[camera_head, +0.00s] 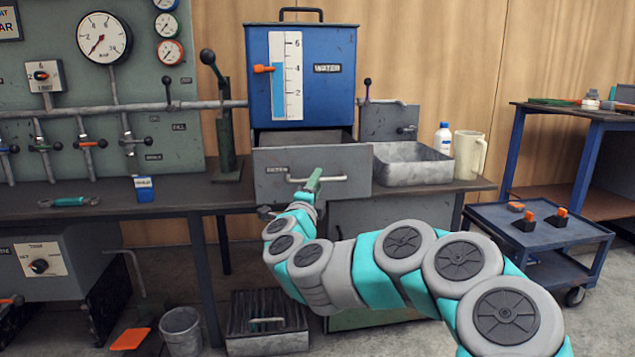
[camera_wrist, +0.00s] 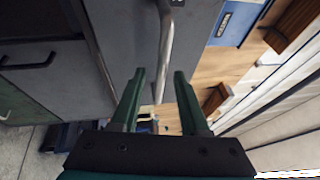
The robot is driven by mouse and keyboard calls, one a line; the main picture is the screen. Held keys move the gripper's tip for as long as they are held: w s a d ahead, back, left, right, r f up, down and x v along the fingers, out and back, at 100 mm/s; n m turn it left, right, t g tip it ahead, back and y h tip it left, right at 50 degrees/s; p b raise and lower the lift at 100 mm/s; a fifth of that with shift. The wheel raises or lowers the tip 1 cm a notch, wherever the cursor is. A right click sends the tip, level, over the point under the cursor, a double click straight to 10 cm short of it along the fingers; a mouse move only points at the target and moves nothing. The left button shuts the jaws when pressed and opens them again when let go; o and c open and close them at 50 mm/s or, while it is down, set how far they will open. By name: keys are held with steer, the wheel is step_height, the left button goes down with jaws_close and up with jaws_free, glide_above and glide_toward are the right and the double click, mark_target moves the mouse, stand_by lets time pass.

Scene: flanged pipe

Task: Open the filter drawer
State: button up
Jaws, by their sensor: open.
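The filter drawer (camera_head: 270,182) is a grey drawer under the blue cabinet (camera_head: 338,95). It stands pulled out, with its dark inside showing behind the front panel. A pale bar handle (camera_head: 333,179) runs across the front. My gripper (camera_head: 313,181) is at the handle, its green fingers partly seen in the head view. In the wrist view the open fingers (camera_wrist: 160,73) stand on either side of the handle (camera_wrist: 167,45), with the drawer front (camera_wrist: 110,40) behind. I cannot tell whether either finger touches the bar.
A grey metal tray (camera_head: 425,172) and a cream jug (camera_head: 469,155) stand right of the drawer on the bench. A lever (camera_head: 222,120) stands to its left. A blue cart (camera_head: 535,235) is at the right. A slotted box (camera_head: 267,325) sits on the floor below.

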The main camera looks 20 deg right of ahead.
steer(key=v, duration=0.6)
steer(key=shift+a+r, duration=0.1)
stand_by(0.3)
